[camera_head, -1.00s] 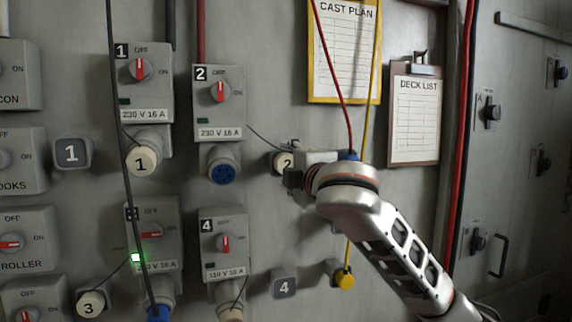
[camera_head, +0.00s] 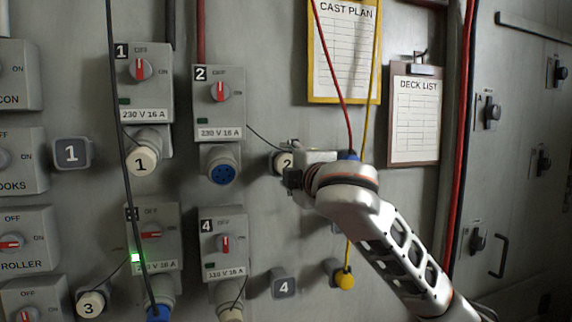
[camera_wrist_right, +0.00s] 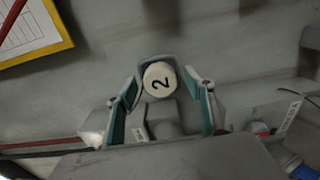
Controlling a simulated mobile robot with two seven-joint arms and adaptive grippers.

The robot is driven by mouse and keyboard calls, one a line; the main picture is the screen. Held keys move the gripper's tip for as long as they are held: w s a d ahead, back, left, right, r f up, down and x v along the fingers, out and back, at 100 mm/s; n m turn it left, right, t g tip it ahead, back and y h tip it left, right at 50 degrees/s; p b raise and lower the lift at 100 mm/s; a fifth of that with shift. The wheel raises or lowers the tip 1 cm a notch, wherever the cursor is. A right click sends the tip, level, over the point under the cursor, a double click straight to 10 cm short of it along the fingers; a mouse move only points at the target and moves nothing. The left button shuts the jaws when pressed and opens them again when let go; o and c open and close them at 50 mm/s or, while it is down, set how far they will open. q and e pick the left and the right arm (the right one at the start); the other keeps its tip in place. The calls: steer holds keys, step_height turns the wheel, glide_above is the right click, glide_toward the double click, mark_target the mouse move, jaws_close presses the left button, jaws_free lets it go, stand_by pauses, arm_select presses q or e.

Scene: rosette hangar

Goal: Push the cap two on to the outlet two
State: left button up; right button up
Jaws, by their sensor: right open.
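Cap two (camera_head: 282,162) is a pale round cap marked 2, on a grey holder on the wall right of outlet two, with a thin cord running to the outlet. In the right wrist view the cap (camera_wrist_right: 159,80) lies between and just beyond the two fingers. Outlet two (camera_head: 222,171) is a blue socket facing out, uncovered, under the grey switch box 2 (camera_head: 219,105). My right gripper (camera_head: 291,172) is at the cap, open; its fingers (camera_wrist_right: 165,105) stand apart on either side. Contact cannot be told. My left gripper is not in view.
Outlet one wears its cap 1 (camera_head: 142,160). Switch box 4 (camera_head: 223,243) is below outlet two. Red and yellow cables hang behind my right arm. An empty-looking holder 4 (camera_head: 284,284) and a yellow plug (camera_head: 345,279) are lower down. Clipboards hang upper right.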

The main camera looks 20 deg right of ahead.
steer(key=c, duration=1.5)
steer(key=shift+s, duration=0.1)
steer(key=shift+s, duration=2.9)
steer(key=shift+d, duration=0.1)
